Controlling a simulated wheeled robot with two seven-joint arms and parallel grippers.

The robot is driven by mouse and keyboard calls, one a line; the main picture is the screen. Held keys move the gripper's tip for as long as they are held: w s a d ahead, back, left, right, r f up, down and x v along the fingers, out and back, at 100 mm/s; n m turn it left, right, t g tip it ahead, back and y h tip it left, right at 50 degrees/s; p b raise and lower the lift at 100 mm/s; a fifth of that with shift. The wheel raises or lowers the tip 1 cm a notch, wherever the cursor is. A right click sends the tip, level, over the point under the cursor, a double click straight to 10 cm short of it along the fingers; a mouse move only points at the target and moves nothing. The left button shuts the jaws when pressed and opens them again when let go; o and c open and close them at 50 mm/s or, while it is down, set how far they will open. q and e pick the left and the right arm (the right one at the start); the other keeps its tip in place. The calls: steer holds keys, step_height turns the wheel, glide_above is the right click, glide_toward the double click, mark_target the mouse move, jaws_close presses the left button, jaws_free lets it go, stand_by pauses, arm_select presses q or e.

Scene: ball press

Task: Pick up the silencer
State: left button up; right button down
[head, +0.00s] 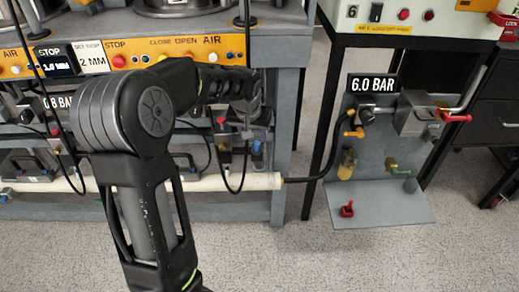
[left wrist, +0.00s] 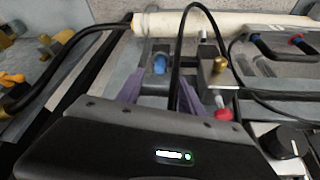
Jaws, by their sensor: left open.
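No part is marked as the silencer. A small blue fitting (head: 257,151) hangs under the bench front beside the end of the cream pipe (head: 235,182). In the left wrist view this blue fitting (left wrist: 160,64) shows just beyond my fingers, on a grey block. My left gripper (head: 257,134) is at the fitting, its purple fingers partly hidden by my arm. In the left wrist view my left gripper (left wrist: 160,90) has its fingers apart, one on each side of the grey block; contact cannot be told. My right gripper is not in view.
A panel marked 6.0 BAR (head: 372,84) has a shelf (head: 385,212) holding a small red part (head: 347,209). Floor lies between bench and panel.

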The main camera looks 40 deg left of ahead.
mark_target(257, 143)
arm_select(q)
steer(key=shift+b+x, duration=0.3)
steer(key=shift+x, duration=1)
steer(key=b+x, duration=0.1)
steer(key=x, duration=0.4)
steer(key=shift+w+f+b, duration=0.1)
steer(key=shift+w+b, duration=0.1)
steer(key=shift+b, duration=0.2)
jaws_close()
